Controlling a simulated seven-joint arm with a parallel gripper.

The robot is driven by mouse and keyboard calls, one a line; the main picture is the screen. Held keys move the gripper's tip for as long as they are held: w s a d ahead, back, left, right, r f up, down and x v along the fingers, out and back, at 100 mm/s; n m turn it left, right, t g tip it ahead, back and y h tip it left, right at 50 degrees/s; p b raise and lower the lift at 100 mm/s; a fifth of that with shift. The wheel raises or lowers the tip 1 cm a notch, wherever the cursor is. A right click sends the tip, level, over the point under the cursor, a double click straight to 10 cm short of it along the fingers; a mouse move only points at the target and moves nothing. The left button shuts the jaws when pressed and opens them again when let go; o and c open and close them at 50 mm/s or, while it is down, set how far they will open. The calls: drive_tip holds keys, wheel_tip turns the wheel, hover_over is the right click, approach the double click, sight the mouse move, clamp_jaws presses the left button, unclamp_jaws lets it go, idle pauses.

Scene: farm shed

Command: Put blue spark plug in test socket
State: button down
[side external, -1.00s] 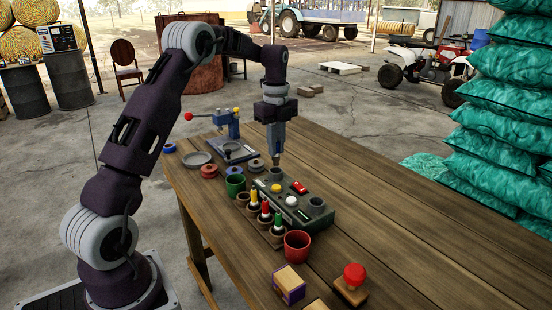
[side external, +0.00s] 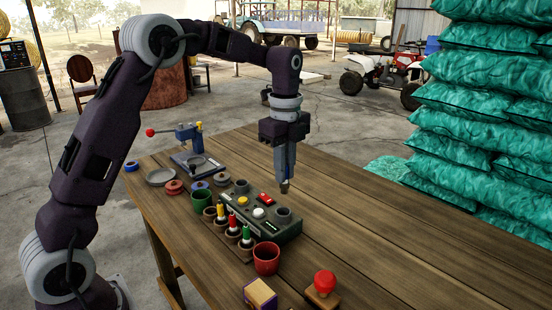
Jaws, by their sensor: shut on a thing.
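My gripper (side external: 285,180) points down and is shut on a small plug with a dark, pale-tipped end (side external: 285,189); the fingers hide its blue part, if any. It hangs above the right socket (side external: 283,214) of the dark green test box (side external: 262,236), with a visible gap. A second socket (side external: 241,186) is at the box's far left end. The box also has a red switch (side external: 266,197), a yellow button (side external: 243,200) and a white button (side external: 258,212). Yellow (side external: 220,209), red (side external: 232,221) and green (side external: 246,233) plugs stand in cups in front of the box.
A green cup (side external: 202,201) and a red cup (side external: 266,258) flank the plug row. A blue press (side external: 189,140) stands at the back left. The table's right side is clear.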

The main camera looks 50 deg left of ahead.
sight(284, 193)
drive_tip(key=shift+f, duration=3.5)
drive_tip(key=shift+f, duration=0.3)
drive_tip(key=c, duration=1.3)
unclamp_jaws()
drive_tip(key=o, duration=0.5)
drive_tip(key=shift+o, duration=0.2)
